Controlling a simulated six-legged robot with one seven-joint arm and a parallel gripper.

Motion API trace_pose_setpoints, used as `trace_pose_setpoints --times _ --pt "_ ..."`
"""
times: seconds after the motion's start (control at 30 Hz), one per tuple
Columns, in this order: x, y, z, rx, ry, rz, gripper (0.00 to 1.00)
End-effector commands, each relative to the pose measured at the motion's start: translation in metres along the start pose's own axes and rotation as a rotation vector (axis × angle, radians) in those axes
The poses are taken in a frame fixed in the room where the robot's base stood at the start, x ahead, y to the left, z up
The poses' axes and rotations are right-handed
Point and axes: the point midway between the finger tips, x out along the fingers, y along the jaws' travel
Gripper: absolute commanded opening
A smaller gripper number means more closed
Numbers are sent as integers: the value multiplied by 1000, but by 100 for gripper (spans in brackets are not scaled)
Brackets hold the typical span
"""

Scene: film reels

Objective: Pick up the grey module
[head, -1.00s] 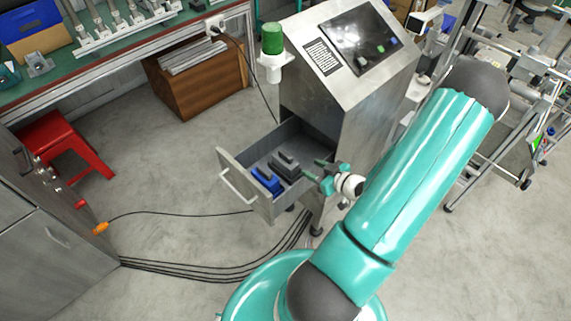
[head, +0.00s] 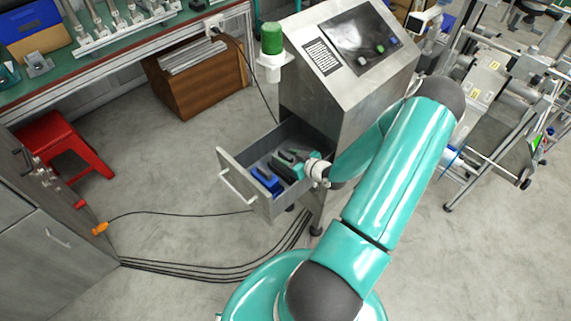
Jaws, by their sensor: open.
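The grey module (head: 282,169) lies in the open drawer (head: 232,161) of the metal cabinet, to the right of a blue module (head: 267,181).
The metal cabinet (head: 345,90) with a sloped control panel stands right behind the drawer. A green lamp (head: 272,40) is fixed on its left side. A red stool (head: 62,140) and a wooden box (head: 197,78) stand to the left. Black cables (head: 200,268) run along the floor.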

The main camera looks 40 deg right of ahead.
Motion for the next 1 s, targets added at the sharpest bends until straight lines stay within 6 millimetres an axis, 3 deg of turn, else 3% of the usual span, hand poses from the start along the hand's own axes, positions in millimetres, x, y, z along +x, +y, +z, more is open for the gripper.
trace_pose_setpoints --times 0.13,0.37,0.77,1.0 --pt "0 0 0 0 0 0 45" --pt "0 0 0 0 0 0 0" --pt "-1 0 -1 -1 1 0 0" --pt "-5 1 -13 -4 2 0 0"
